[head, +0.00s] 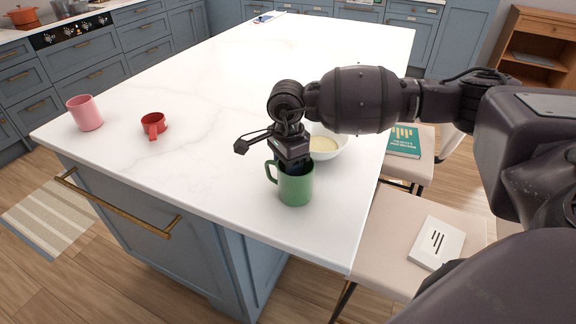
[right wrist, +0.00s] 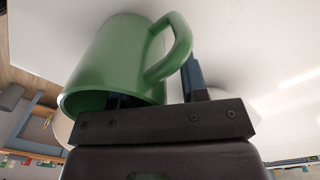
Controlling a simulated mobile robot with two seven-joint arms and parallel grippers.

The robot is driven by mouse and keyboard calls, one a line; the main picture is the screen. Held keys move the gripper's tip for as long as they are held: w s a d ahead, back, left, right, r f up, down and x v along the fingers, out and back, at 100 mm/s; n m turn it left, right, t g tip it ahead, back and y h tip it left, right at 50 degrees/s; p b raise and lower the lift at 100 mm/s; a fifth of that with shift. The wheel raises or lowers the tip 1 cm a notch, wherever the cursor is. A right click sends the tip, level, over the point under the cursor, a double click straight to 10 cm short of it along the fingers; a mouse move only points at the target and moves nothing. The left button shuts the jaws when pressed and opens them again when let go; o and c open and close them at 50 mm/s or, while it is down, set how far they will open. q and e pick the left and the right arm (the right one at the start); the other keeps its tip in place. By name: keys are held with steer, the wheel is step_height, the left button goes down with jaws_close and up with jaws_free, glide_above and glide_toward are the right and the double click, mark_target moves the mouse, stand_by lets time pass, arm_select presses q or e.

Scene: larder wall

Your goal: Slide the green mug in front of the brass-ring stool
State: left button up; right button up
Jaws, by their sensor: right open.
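The green mug (head: 296,187) stands upright on the white island top near its front right corner, handle to the left. My right gripper (head: 291,166) reaches down at the mug's rim and is open. In the right wrist view the mug (right wrist: 108,58) fills the upper left. One finger of the gripper (right wrist: 155,88) shows at the mug's mouth, the other outside beside the handle. Firm contact cannot be told. Two pale stool seats stand along the right side, the nearer one (head: 385,240) and a farther one (head: 425,172). No brass ring is visible on either. My left gripper is out of view.
A white bowl (head: 333,148) with pale contents stands close behind the mug. A red cup (head: 153,123) and a pink mug (head: 86,113) stand at the left. A white book (head: 437,243) and a teal book (head: 404,142) lie on the stools. The island top's middle (head: 215,100) is clear.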

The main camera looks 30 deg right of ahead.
step_height(320, 180, up, 11)
steer(key=shift+w+f+p, duration=0.1)
steer(key=shift+p, duration=0.2)
stand_by(0.7)
